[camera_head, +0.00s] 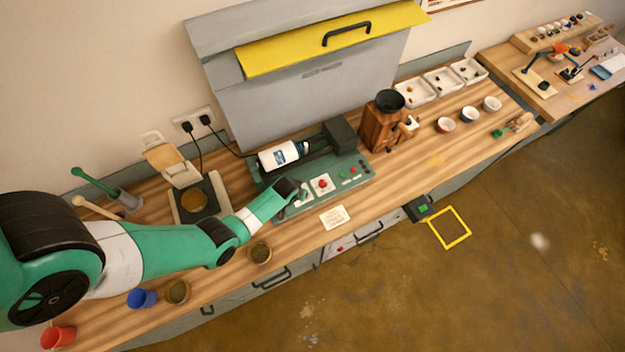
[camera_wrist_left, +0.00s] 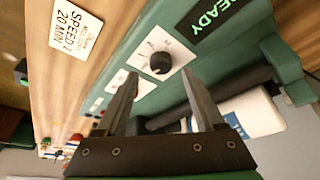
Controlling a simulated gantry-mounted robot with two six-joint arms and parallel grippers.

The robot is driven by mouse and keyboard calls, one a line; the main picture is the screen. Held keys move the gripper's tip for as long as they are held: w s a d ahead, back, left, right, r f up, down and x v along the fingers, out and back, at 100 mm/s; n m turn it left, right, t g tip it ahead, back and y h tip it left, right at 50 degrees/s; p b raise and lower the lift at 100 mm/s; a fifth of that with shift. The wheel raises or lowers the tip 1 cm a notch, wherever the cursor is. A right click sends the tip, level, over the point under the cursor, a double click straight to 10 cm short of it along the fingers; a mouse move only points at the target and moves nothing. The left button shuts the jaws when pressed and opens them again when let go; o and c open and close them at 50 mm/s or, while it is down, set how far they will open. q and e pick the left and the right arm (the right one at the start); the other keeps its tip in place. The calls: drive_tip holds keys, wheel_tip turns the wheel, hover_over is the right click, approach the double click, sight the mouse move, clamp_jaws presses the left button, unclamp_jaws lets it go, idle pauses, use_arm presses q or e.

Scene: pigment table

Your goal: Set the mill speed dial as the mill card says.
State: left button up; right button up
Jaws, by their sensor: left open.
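The mill (camera_head: 345,180) is a green base with dark rollers and a white jar on top. Its speed dial, a black knob on a white marked plate, shows in the left wrist view (camera_wrist_left: 160,63); I cannot tell which mark it points to. The mill card (camera_head: 334,217) lies on the bench in front of the mill; in the left wrist view (camera_wrist_left: 75,38) it reads "SPEED 2" and "20 MIN". My left gripper (camera_wrist_left: 160,88) is open and empty, its fingers pointing toward the dial and apart from it. In the head view the gripper (camera_head: 300,193) is over the mill's left front panel.
A red button (camera_head: 323,183) sits on the panel right of my gripper. A "READY" display (camera_wrist_left: 215,25) is beside the dial. A wooden grinder (camera_head: 383,124) stands right of the mill, a scale (camera_head: 200,200) left. A small bowl (camera_head: 260,252) stands below my forearm.

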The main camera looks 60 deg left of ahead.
use_arm(q)
drive_tip(key=b+x, duration=0.2)
drive_tip(key=x, duration=0.1)
drive_tip(key=shift+a+f, duration=0.1)
use_arm(e)
drive_tip(key=f, duration=0.3)
drive_tip(key=shift+w+a, duration=0.25)
use_arm(q)
clamp_jaws()
